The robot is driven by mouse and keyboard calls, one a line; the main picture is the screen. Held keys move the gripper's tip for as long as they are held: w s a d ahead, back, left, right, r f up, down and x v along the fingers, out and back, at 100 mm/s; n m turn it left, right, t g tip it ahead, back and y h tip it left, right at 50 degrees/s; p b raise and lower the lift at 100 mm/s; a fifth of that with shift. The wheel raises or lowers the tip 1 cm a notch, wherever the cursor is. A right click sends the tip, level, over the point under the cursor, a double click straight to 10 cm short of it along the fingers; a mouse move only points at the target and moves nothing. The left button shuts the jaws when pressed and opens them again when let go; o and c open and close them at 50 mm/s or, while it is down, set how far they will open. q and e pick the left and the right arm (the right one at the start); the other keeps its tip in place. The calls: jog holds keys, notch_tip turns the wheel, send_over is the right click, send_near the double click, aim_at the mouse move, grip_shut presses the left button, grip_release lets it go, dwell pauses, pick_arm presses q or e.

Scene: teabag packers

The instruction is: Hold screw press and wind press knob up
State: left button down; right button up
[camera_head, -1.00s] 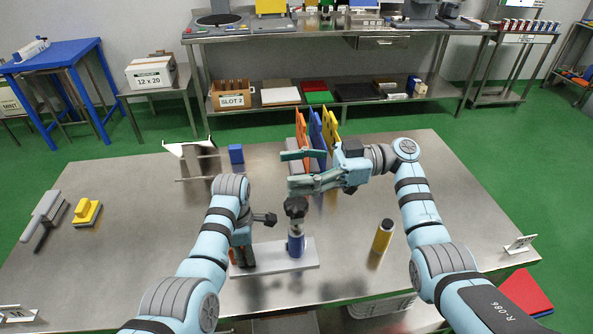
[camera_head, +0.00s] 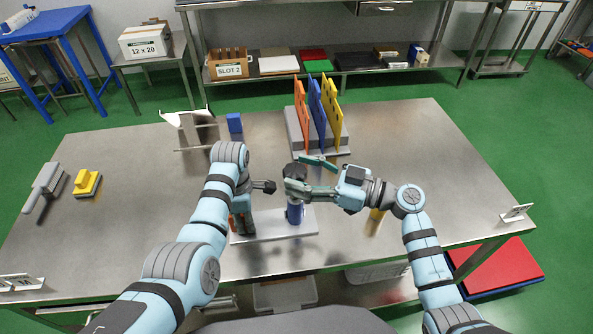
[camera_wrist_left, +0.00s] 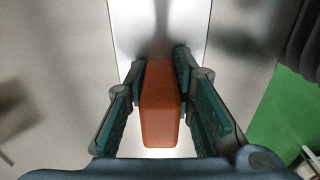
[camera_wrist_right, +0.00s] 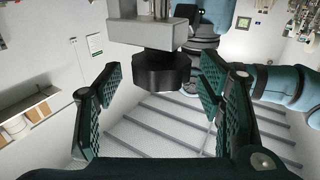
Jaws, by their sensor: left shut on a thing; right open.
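The screw press stands on a white base plate (camera_head: 270,225) in the middle of the table. It has a blue post (camera_head: 295,215) topped by a black knob (camera_head: 293,171). My left gripper (camera_head: 240,225) is shut on the press's orange handle (camera_wrist_left: 160,110) at the left of the plate. My right gripper (camera_head: 308,176) is open, its fingers on either side of the knob. In the right wrist view the black knob (camera_wrist_right: 160,72) shows between the spread fingers; contact cannot be told.
A yellow cylinder (camera_head: 375,220) stands right of the press, partly behind my right arm. A grey rack (camera_head: 298,133) with orange, blue and yellow boards is behind. A blue block (camera_head: 235,123) and a yellow-topped tool (camera_head: 87,183) are to the left.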

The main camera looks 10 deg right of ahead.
jog(key=shift+x, duration=0.8)
jog(key=c, duration=1.2)
jog(key=shift+o, duration=0.2)
jog(key=n+g+y, duration=0.1)
jog(key=g, duration=0.1)
jog(key=n+g, duration=0.2)
jog(key=g, duration=0.1)
jog(key=shift+w+n+y, duration=0.2)
jog(key=shift+n+y, duration=0.1)
jog(key=shift+y, duration=0.1)
jog(key=shift+s+f+n+g, duration=0.15)
jog(key=shift+n+g, duration=0.55)
jog(key=shift+g, duration=0.6)
jog(key=o, duration=1.2)
jog(key=shift+c, duration=0.2)
jog(key=s+d, duration=0.1)
jog(key=d, duration=1.1)
